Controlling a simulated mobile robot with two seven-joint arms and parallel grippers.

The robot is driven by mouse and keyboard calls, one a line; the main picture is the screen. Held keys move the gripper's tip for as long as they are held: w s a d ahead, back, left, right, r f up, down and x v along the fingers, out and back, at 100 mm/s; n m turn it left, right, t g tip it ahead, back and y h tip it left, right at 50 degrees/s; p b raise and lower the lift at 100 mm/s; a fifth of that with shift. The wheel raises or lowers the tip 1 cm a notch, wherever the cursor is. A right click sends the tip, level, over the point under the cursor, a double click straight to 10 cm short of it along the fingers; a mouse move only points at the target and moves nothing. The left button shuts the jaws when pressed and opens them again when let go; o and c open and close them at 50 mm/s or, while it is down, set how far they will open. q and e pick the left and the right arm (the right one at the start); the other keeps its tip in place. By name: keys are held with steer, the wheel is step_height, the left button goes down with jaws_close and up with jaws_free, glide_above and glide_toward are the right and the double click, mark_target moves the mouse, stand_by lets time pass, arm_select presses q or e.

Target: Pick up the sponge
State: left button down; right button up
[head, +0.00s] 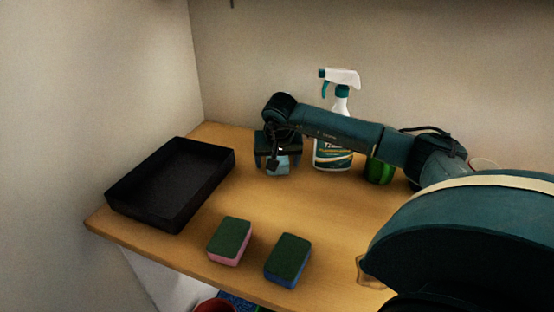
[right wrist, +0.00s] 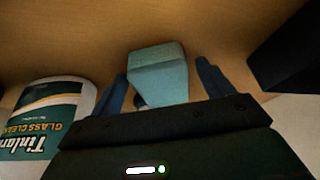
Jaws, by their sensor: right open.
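A sponge with a green top and pink base (head: 229,241) lies near the table's front edge. A sponge with a green top and blue base (head: 288,260) lies just right of it. My right gripper (head: 277,160) is at the back of the table, away from both sponges, pointing down over a light teal block (head: 278,169). In the right wrist view, my right gripper (right wrist: 163,80) is open, its fingers on either side of the teal block (right wrist: 158,75). Whether they touch it I cannot tell. My left gripper is not in view.
A black tray (head: 222,168) is at the table's left. A white and teal spray bottle (head: 333,155) and a green container (head: 379,172) stand behind and under my right arm. The wooden table (head: 325,215) is bare between the sponges and the bottle.

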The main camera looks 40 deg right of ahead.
steer(key=c, duration=0.9)
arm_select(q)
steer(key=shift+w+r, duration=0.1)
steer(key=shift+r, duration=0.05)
arm_select(e)
steer(key=shift+c, duration=0.7)
steer(key=shift+a+r, duration=0.1)
steer(key=shift+r, duration=0.05)
steer(key=shift+a+r, duration=0.1)
steer(key=shift+r, duration=0.1)
step_height(320, 180, up, 6)
steer(key=shift+r+b, duration=0.25)
steer(key=shift+b, duration=0.2)
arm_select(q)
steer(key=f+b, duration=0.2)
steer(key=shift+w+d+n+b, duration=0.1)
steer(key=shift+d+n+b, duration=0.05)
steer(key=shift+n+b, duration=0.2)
arm_select(e)
steer(key=s+a, duration=0.4)
steer(key=a, duration=0.4)
steer(key=s+a, duration=0.5)
steer(key=a, duration=0.4)
steer(key=shift+s+a, duration=0.15)
steer(key=shift+a, duration=0.1)
steer(key=shift+f, duration=0.1)
